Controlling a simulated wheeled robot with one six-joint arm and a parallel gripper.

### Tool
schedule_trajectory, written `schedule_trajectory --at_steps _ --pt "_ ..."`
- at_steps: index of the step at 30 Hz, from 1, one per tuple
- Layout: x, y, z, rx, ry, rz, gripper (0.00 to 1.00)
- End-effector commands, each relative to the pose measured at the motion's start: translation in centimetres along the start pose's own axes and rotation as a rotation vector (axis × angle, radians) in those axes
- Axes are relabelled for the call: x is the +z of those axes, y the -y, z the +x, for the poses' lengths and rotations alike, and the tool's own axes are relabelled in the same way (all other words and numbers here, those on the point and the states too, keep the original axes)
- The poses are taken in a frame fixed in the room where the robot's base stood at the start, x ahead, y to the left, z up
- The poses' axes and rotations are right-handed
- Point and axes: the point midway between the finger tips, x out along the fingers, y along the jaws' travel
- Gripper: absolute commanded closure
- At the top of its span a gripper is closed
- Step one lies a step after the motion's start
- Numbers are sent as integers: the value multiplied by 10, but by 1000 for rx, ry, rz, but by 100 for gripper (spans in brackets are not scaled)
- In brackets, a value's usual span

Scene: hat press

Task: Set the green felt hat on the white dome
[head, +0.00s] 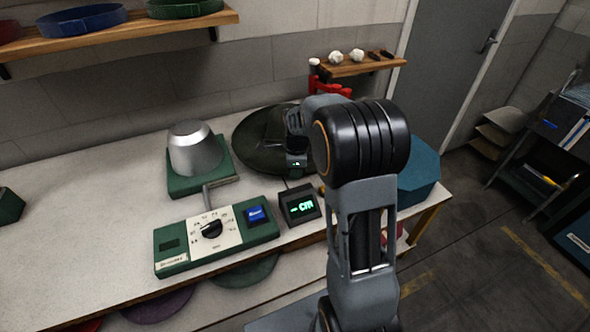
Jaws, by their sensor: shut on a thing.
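The dark green felt hat (252,138) is at the back of the white bench, right of the dome, with its wide brim tilted toward the camera. My gripper (297,163) is at the hat's right side, shut on it; the fingertips are small and partly hidden by my arm. The only dome (194,150) in view looks silver-grey rather than plain white. It stands bare on a square green base, to the left of the hat and apart from it. Whether the hat touches the bench is hard to tell.
A green control box (216,236) with a dial sits in front of the dome. A small display (299,205) stands beside it. A blue box (419,172) is at the bench's right end, partly behind my arm. Shelves (120,32) with hats hang above.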

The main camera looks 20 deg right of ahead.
Motion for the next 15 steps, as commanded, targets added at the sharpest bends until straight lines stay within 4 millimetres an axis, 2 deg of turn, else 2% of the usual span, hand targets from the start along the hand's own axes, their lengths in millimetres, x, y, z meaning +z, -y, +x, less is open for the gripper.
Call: schedule_trajectory --at_steps 10,11,15 --pt "0 0 0 -1 0 -1 100" --pt "0 0 0 -1 0 -1 88" --pt "0 0 0 -1 0 0 75"
